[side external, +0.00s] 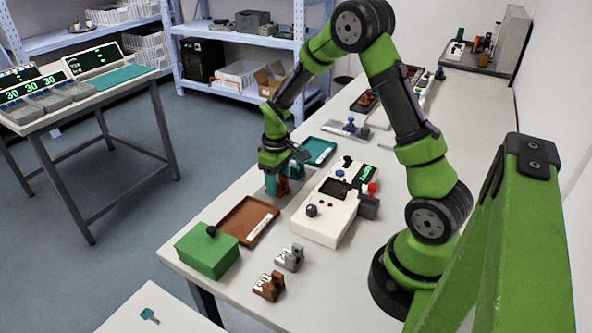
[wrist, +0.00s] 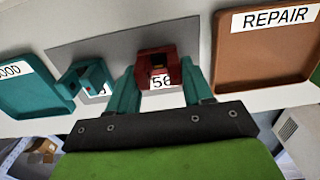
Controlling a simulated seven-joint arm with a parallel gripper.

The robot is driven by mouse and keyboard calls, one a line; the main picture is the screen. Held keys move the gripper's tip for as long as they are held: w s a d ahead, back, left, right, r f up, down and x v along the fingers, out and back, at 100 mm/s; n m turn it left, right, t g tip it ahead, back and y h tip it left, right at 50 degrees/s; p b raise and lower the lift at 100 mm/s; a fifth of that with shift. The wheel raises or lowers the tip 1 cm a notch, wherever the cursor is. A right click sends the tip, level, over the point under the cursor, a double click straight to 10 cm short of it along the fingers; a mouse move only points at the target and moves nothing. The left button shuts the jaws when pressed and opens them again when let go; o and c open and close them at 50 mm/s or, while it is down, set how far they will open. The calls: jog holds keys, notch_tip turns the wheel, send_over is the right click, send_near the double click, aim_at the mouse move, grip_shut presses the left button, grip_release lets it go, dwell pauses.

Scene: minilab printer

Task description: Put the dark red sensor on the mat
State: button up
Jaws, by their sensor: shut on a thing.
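The dark red sensor (wrist: 158,66), with a white label reading 56, is between the two teal fingers of my gripper (wrist: 160,82) in the wrist view. My gripper is shut on it. In the side view the sensor (side external: 283,186) shows low under my gripper (side external: 279,182), partly hidden by the fingers. The grey mat (wrist: 112,42) lies behind the sensor in the wrist view. I cannot tell whether the sensor touches it. A teal sensor (wrist: 88,75) stands at the mat's left part, apart from the fingers; it also shows in the side view (side external: 297,170).
A brown REPAIR tray (wrist: 262,58) and a teal GOOD tray (wrist: 28,72) flank the mat. In the side view, a white device (side external: 322,222) stands to the right, and a green box (side external: 207,252), a grey sensor (side external: 290,258) and a brown sensor (side external: 268,286) stand nearer the front.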

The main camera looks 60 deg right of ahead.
jog(key=shift+f, duration=0.15)
jog(key=o, duration=1)
notch_tip(320, 180, up, 12)
jog(key=s+a+r+m+t, duration=0.1)
jog(key=s+a+r+t, duration=0.1)
jog(key=s+a, duration=0.3)
jog(key=s+a+r+m+t+y, duration=0.1)
jog(key=s+a+r+t, duration=0.1)
jog(key=s+a+r, duration=0.3)
jog(key=s+a+r+m+t+y, duration=0.1)
jog(key=s+a+r+m+t, duration=0.1)
jog(key=s+a+r+t, duration=0.1)
jog(key=shift+s+a+r, duration=0.3)
jog(key=shift+s+a, duration=0.15)
jog(key=shift+s, duration=0.1)
jog(key=shift+s+a+r, duration=0.3)
jog(key=shift+s+a, duration=0.15)
jog(key=shift+s, duration=0.05)
